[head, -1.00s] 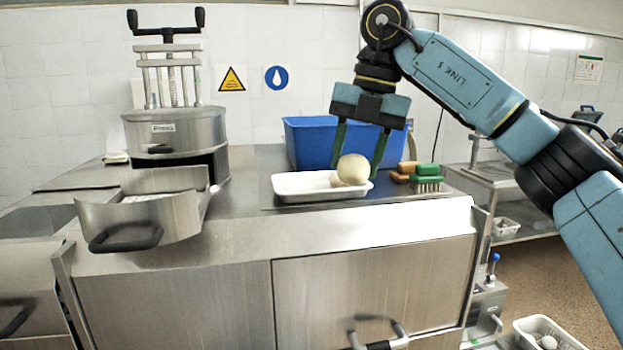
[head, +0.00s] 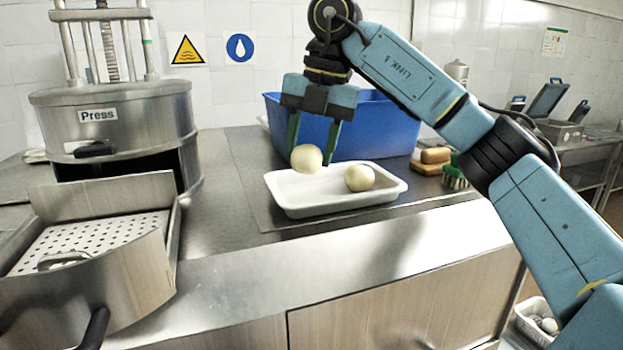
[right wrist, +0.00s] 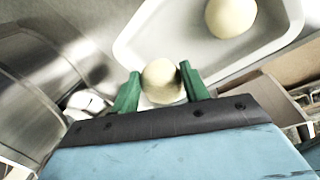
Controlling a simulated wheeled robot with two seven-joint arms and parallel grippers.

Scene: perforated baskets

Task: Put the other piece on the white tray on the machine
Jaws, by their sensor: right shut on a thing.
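My right gripper (head: 312,148) is shut on a pale round piece (head: 306,159), held between its green fingers just above the left part of the white tray (head: 300,205). In the right wrist view the held piece (right wrist: 162,80) sits between the fingertips, over the tray's edge. A second pale round piece (head: 359,178) rests in the tray's right half; it also shows in the right wrist view (right wrist: 231,16). The machine, a steel press (head: 115,110), stands at left with its perforated drawer (head: 90,238) pulled open and empty. My left gripper is not in view.
A blue bin (head: 385,130) stands behind the tray. Brown blocks (head: 432,160) and a green brush (head: 455,175) lie to its right. The steel counter between tray and press is clear. A white basket (head: 540,320) is low at right.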

